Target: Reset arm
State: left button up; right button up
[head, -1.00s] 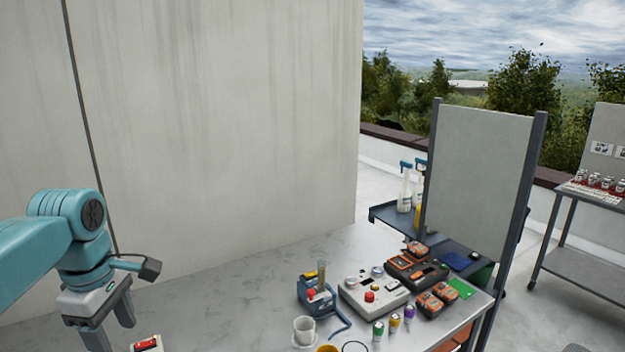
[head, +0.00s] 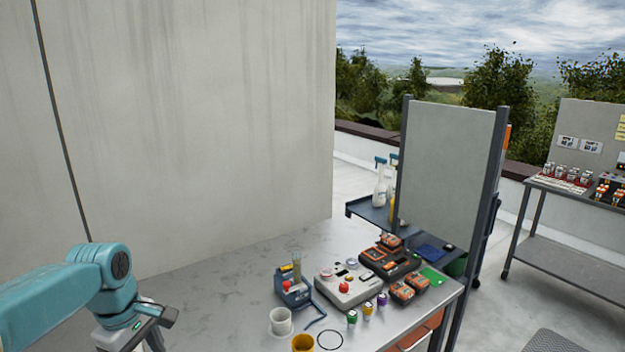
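My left arm comes in from the left in the head view, and its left gripper (head: 130,340) hangs at the bottom edge, over the near left of the grey table (head: 215,295). Its fingers are cut off by the picture's lower edge, so I cannot see whether they are open or hold anything. My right gripper is not in view.
A white cup (head: 281,322), a yellow cup (head: 303,343), a blue device (head: 292,288), a grey box with a red button (head: 347,288) and orange-black battery packs (head: 390,262) crowd the table's right. An upright panel (head: 447,170) stands behind its right end. The table's left middle is clear.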

pick_arm(q)
jog(key=s+d+f+m+h, duration=0.15)
jog(key=d+f, duration=0.25)
jog(key=f, duration=0.4)
jog(key=d+f+m, duration=0.3)
jog(key=d+f, duration=0.1)
jog(key=f, duration=0.3)
jog(key=s+d+f+m+h, duration=0.1)
jog(key=d+f+m, duration=0.2)
jog(key=d+f, duration=0.35)
jog(key=s+d+f+m, duration=0.3)
jog(key=s+d+f, duration=0.1)
jog(key=s+f, duration=0.35)
jog(key=s+d+f+m, duration=0.3)
jog(key=s+f, duration=0.3)
jog(key=s, duration=0.2)
notch_tip(320, 180, down, 10)
jog(key=s+b, duration=0.1)
jog(key=b, duration=0.9)
jog(key=shift+h, duration=0.45)
